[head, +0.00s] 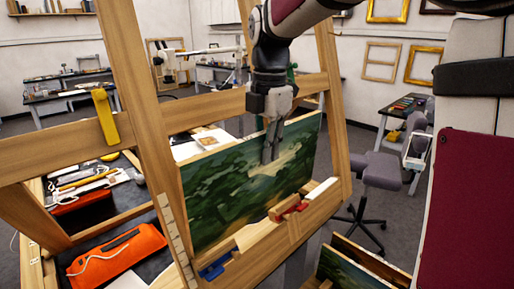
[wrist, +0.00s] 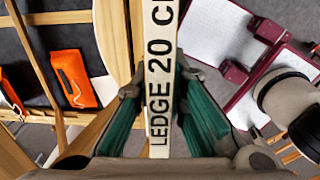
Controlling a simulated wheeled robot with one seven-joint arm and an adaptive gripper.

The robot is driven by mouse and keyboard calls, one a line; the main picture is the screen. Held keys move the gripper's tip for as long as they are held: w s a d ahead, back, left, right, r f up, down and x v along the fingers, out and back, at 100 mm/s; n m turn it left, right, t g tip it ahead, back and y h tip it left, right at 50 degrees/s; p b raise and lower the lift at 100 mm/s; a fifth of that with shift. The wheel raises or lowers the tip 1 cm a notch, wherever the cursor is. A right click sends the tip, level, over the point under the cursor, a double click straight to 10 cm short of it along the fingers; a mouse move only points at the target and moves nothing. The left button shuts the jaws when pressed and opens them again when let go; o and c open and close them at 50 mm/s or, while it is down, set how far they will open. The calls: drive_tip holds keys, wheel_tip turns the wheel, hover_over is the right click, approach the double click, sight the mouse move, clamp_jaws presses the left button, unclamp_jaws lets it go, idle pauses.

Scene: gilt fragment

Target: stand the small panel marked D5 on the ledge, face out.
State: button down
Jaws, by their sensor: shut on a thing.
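A panel painted with a green landscape (head: 225,190) stands on the easel, its painted face toward the head camera. Its lower edge is at the wooden ledge (head: 250,236); I cannot tell whether it bears on it. No D5 mark is readable. My gripper (head: 269,152) comes down from above, one finger showing in front of the painted face near its top edge, and is shut on the panel. In the wrist view my gripper (wrist: 160,95) has teal finger pads either side of a pale strip lettered "LEDGE 20 C" (wrist: 160,60); I cannot tell what the strip belongs to.
A blue clip (head: 217,267) and a red clip (head: 290,208) sit on the ledge. Easel uprights (head: 150,130) flank the panel. Other painted panels (head: 355,268) stand low at right. An orange pouch (head: 117,255) lies at left; a grey stool (head: 380,168) stands behind.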

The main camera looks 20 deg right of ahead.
drive_tip(key=w+a+f+b, duration=0.1)
drive_tip(key=w+f+b, duration=0.2)
drive_tip(key=f, duration=0.3)
drive_tip(key=shift+w+a, duration=0.35)
drive_tip(key=shift+w, duration=0.05)
idle(0.5)
drive_tip(key=shift+f, duration=0.15)
drive_tip(key=c, duration=1.5)
unclamp_jaws()
drive_tip(key=shift+c, duration=0.2)
